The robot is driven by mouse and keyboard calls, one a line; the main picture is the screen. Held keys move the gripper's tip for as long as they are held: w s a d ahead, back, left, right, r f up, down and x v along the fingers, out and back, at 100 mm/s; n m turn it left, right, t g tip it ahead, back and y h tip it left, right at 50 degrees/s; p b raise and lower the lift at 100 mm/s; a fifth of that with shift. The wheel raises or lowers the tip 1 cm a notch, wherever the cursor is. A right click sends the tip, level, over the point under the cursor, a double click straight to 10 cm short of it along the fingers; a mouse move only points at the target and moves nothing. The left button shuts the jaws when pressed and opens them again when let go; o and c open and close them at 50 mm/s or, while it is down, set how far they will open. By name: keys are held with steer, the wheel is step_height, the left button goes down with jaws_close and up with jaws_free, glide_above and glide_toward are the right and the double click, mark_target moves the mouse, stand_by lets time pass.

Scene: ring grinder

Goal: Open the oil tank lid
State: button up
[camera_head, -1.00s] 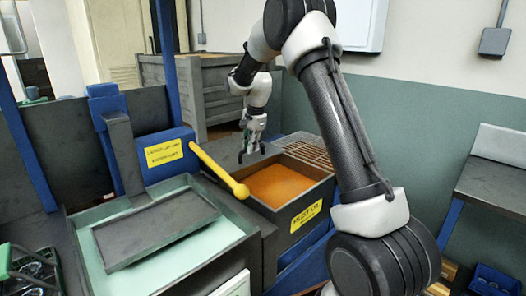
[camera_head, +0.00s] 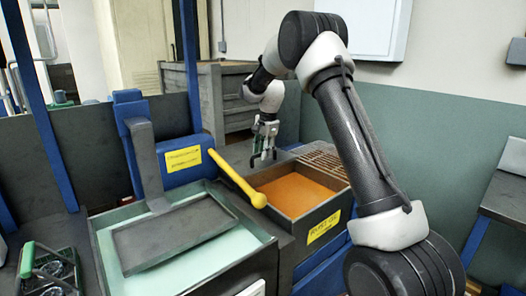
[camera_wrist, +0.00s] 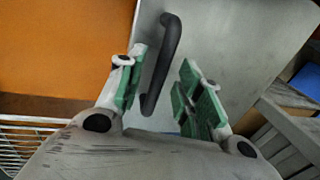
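The oil tank (camera_head: 337,205) is a dark box with a yellow label on its front and an orange surface (camera_head: 298,193) inside. A flat grey panel, seemingly the lid (camera_wrist: 225,45), lies beside the orange area in the wrist view. It carries a dark curved bar handle (camera_wrist: 164,62). My gripper (camera_wrist: 158,82) is open, its green-padded fingers apart with the handle between them in that view. I see gaps beside the handle, and cannot tell its depth relative to the fingertips. In the head view my gripper (camera_head: 263,158) is just behind the tank's left part.
A grated section (camera_head: 325,157) lies behind the tank. A green-handled rack (camera_head: 50,265) is at lower left.

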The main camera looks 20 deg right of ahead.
steer(key=shift+r, duration=0.1)
step_height(320, 180, up, 12)
steer(key=s, duration=0.2)
steer(key=shift+d+f, duration=0.2)
steer(key=shift+d, duration=0.25)
steer(key=shift+s, duration=0.1)
